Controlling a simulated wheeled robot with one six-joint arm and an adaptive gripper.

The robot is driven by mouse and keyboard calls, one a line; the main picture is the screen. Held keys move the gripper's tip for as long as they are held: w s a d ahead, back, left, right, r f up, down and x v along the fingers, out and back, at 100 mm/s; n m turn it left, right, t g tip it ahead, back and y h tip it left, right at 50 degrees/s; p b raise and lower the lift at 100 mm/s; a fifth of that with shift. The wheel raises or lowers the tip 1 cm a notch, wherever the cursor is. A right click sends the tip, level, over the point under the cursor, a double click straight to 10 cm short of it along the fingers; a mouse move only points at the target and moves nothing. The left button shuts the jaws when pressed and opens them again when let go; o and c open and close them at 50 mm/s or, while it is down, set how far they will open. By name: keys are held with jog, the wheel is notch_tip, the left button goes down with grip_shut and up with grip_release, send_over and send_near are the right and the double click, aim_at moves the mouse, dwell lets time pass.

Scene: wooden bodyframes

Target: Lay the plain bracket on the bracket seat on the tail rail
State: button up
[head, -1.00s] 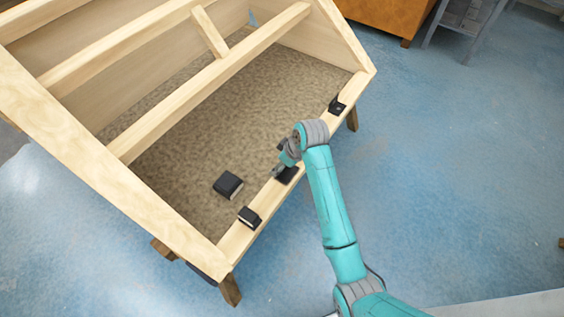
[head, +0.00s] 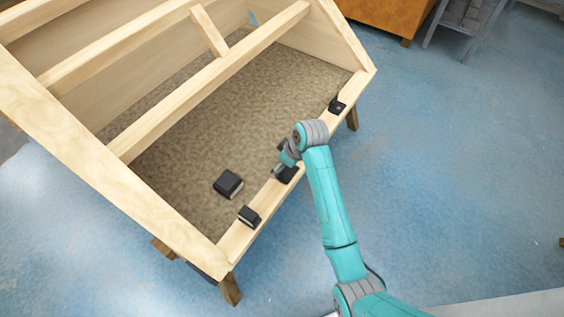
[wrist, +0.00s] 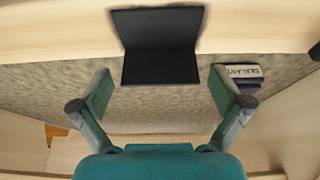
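A black L-shaped bracket (wrist: 158,45) lies at the pale wooden tail rail (wrist: 55,38) in the wrist view, with one plate against the rail and the other jutting over the brown bed. In the head view, this dark bracket (head: 288,175) is on the rail just below my wrist. My gripper (wrist: 160,90) is open, one finger to each side of the bracket, with gaps between. In the head view my gripper (head: 281,170) is small and partly hidden by my arm. Any seat under the bracket is hidden.
Two other black pieces sit on the rail, a near one (head: 249,217) and a far one (head: 337,105). A black box (head: 228,185) lies on the brown bed; its label in the wrist view (wrist: 242,72) reads SEALANT. Sloping wooden beams stand behind.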

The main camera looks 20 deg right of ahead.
jog(key=v, duration=1.2)
jog(key=shift+w, duration=0.1)
jog(key=s+a+f+m+t+h, duration=0.1)
jog(key=s+f+m+t, duration=0.15)
jog(key=s+f, duration=0.55)
jog(key=s+a+f+m+t+h, duration=0.1)
jog(key=s+f+m+t, duration=0.3)
jog(key=s, duration=0.7)
jog(key=s+r+t, duration=0.2)
jog(key=s+r, duration=0.5)
jog(key=s, duration=0.4)
jog(key=s+r+t, duration=0.2)
jog(key=s+r, duration=0.6)
jog(key=s, duration=0.3)
jog(key=shift+s+d+m+h, duration=0.15)
jog(key=shift+d+m+h, duration=0.05)
jog(key=shift+m+h, duration=0.2)
